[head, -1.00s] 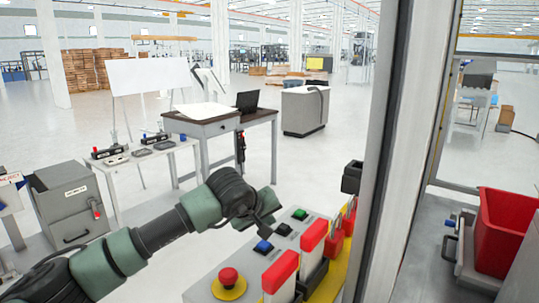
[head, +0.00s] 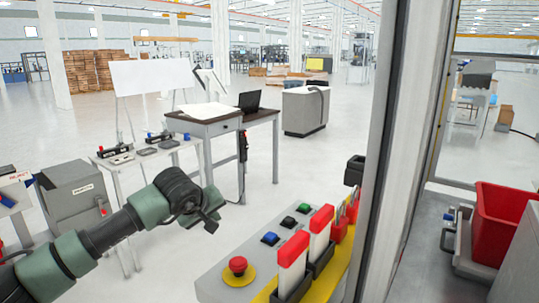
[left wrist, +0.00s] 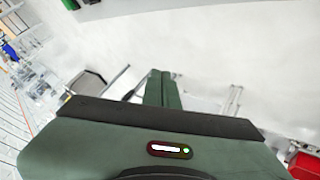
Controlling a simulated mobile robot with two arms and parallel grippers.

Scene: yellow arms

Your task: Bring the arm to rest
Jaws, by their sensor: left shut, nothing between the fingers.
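My left arm comes in from the left in the head view, green and dark grey. My left gripper (head: 212,214) is in the air, to the left of the control panel (head: 213,287) and apart from its buttons. It is shut and empty. In the left wrist view its green fingers (left wrist: 160,88) lie together, pointing over pale floor. My right gripper is in neither view.
The panel carries a red mushroom button (head: 238,264), a blue button (head: 270,238), a green button (head: 304,208) and red-and-white blocks (head: 293,262). A grey post (head: 400,150) stands right of it. A red bin (head: 503,222) is beyond. A desk (head: 222,125) stands behind on open floor.

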